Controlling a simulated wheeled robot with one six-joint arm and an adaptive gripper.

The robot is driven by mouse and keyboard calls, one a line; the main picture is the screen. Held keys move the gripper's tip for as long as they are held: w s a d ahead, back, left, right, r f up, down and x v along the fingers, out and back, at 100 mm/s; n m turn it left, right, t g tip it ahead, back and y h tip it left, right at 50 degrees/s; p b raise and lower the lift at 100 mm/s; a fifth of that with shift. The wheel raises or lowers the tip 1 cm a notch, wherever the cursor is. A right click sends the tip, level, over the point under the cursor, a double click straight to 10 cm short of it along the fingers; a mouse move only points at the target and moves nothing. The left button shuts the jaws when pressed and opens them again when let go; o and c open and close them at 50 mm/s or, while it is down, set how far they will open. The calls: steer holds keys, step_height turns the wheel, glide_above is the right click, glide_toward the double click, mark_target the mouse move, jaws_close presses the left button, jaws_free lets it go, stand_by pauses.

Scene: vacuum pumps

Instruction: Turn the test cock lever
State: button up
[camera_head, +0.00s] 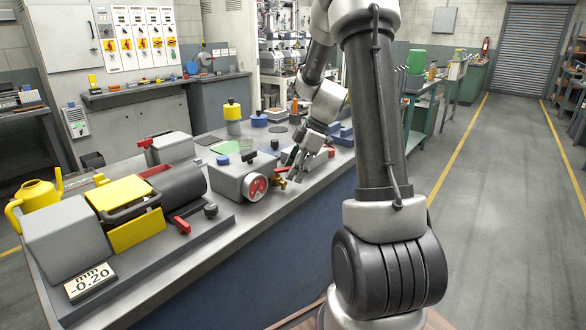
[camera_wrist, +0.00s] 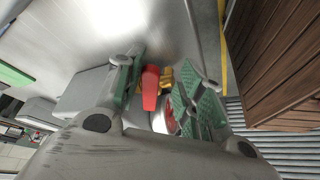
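The test cock is a small brass fitting (camera_head: 278,182) on the front right of the grey pump box (camera_head: 228,178) in the head view, beside a round red-and-white gauge (camera_head: 256,187). Its red lever (camera_head: 282,170) lies close to my gripper (camera_head: 296,170). In the wrist view the red lever (camera_wrist: 151,86) stands between the two spread fingers of my gripper (camera_wrist: 160,82), nearer the left finger. The brass fitting (camera_wrist: 167,77) shows just right of the lever. The gauge is partly hidden behind the right finger. I cannot tell whether a finger touches the lever.
The bench (camera_head: 215,262) carries a yellow-and-grey pump (camera_head: 128,200) with a red lever (camera_head: 182,225) and a display reading -0.20 mm (camera_head: 89,281) at left. Yellow (camera_head: 232,112) and blue (camera_head: 259,120) capped items stand behind the box. Open floor (camera_head: 500,200) lies to the right.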

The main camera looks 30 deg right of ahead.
steer(key=shift+d+r, duration=0.1)
steer(key=shift+v, duration=0.85)
steer(key=v, duration=0.6)
steer(key=shift+s, duration=0.1)
stand_by(0.6)
